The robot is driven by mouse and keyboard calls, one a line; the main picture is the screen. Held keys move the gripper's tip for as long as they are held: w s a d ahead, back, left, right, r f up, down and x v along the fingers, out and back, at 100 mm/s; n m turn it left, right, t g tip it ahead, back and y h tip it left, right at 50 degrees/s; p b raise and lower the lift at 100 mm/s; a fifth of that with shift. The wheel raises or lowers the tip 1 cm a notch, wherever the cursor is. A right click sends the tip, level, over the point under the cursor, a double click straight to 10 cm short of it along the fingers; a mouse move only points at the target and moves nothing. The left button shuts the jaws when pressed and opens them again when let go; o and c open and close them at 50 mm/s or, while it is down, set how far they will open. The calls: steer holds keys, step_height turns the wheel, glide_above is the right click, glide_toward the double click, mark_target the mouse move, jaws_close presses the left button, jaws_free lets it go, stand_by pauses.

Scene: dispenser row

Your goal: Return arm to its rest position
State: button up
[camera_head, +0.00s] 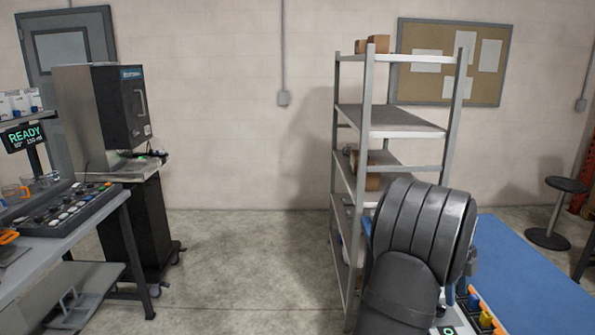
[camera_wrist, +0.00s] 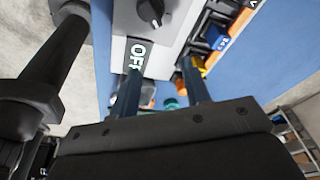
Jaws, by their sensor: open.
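My gripper (camera_wrist: 162,82) shows in the wrist view with its two dark fingers apart and nothing visible between them. Beyond the fingers is a light grey panel (camera_wrist: 180,20) with a black knob (camera_wrist: 150,12) and a small display (camera_wrist: 137,58) that reads OFF. In the head view my arm rises at the lower right, in front of the metal shelf (camera_head: 367,110), and hides my gripper.
A blue-topped table (camera_head: 530,280) lies at the right, with small coloured items (camera_head: 485,320) partly hidden by my arm. A bench (camera_head: 60,240) with a READY display (camera_head: 24,138) and a dark machine (camera_head: 122,105) stand at the left. The middle floor (camera_head: 240,265) is clear.

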steer(key=shift+w+a+f+n+g+h, duration=0.25)
steer(key=shift+w+a+f+n, duration=0.2)
steer(key=shift+w, duration=0.35)
steer(key=shift+w+a+f+n+g+h, duration=0.2)
steer(key=shift+w+a+f+n, duration=0.3)
steer(key=shift+w, duration=0.3)
steer(key=shift+w+a+f+n+g+h, duration=0.3)
steer(key=shift+w+a, duration=0.25)
steer(key=shift+w, duration=0.25)
jaws_close()
steer(key=shift+s+r+n, duration=0.2)
steer(key=shift+s+n, duration=0.15)
steer(key=shift+n, duration=0.1)
steer(key=s+r+n+t+h, duration=0.4)
steer(key=s+n, duration=0.3)
steer(key=n, duration=0.9)
steer(key=shift+g, duration=0.85)
steer(key=x, duration=0.8)
steer(key=shift+d+f, duration=0.1)
steer(key=shift+d, duration=0.15)
steer(key=shift+s+d, duration=1.4)
steer(key=shift+d, duration=0.05)
